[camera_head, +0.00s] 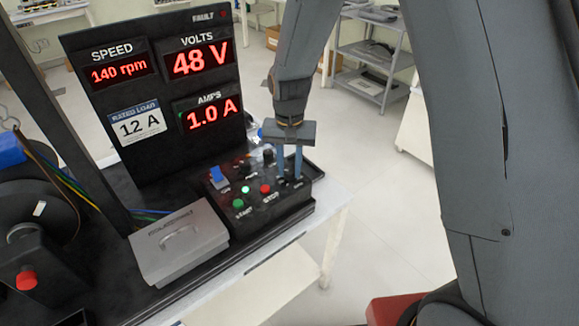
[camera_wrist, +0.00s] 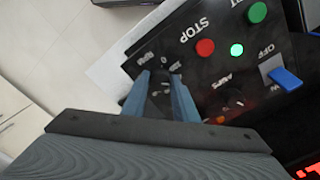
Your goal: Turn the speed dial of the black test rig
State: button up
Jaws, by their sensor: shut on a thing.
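The black test rig has a control box (camera_head: 262,212) at its right front. My gripper (camera_head: 289,177) points down over the right part of this box. In the wrist view its two blue fingers (camera_wrist: 161,84) stand on either side of a dark dial (camera_wrist: 161,93) and are shut on it. The printed scale around the dial is partly covered by the fingers. In the head view the fingers largely hide the dial. The speed display (camera_head: 119,71) reads 140 rpm.
Beside the dial are a red STOP button (camera_head: 265,189), a green START button (camera_head: 238,204), a lit green lamp (camera_head: 245,190), a blue switch (camera_head: 217,174) and an AMPS knob (camera_wrist: 233,98). A grey lidded box (camera_head: 178,243) stands to the left.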

aim_at(290, 170)
jog(key=shift+w, duration=0.1)
jog(key=o, duration=1.1)
jog(key=shift+c, duration=0.2)
jog(key=shift+r+b, duration=1.05)
jog(key=shift+r, duration=2.85)
jog(key=s+d+n+t, duration=0.1)
jog(key=s+d+n, duration=0.1)
jog(key=s+d, duration=1.3)
jog(key=shift+s+f, duration=0.15)
